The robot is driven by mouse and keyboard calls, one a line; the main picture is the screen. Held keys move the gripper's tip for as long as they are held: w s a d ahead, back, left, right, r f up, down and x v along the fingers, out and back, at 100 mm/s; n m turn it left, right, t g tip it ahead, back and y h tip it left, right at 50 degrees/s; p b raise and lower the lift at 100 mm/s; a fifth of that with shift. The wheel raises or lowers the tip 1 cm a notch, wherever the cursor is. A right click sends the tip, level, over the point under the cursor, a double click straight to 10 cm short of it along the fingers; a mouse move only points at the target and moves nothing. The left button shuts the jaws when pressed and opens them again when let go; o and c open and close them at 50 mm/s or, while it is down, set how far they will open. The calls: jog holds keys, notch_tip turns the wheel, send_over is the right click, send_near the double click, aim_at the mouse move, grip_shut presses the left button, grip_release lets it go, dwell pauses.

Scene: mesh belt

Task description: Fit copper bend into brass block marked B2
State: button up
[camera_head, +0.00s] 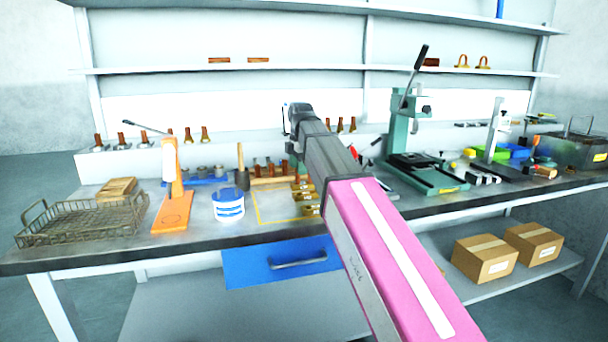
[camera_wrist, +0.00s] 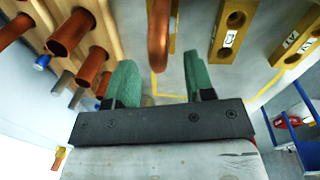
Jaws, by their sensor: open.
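In the wrist view, my gripper (camera_wrist: 156,62) is open, with its two green fingertips apart. A copper bend (camera_wrist: 159,32) shows between and just beyond the fingertips, with no clear contact. A brass block partly shows behind the bend; its label is hidden. A second brass block (camera_wrist: 233,32) with a label I cannot read surely lies to its right. Another brass block (camera_wrist: 294,42) with labels like A lies farther right. In the head view, brass blocks (camera_head: 302,187) sit on the bench within a yellow outline, and my arm hides the gripper and part of this area.
A wooden rack (camera_wrist: 35,12) with several copper tubes (camera_wrist: 70,35) is close on the left in the wrist view. On the bench stand a white-blue tub (camera_head: 228,205), a mallet (camera_head: 241,175), an orange stand (camera_head: 172,190) and a green press (camera_head: 425,175). A wire basket (camera_head: 80,222) is far left.

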jog(key=shift+a+f, duration=0.1)
jog(key=shift+f, duration=1.4)
grip_shut()
jog(key=shift+w+r, duration=0.1)
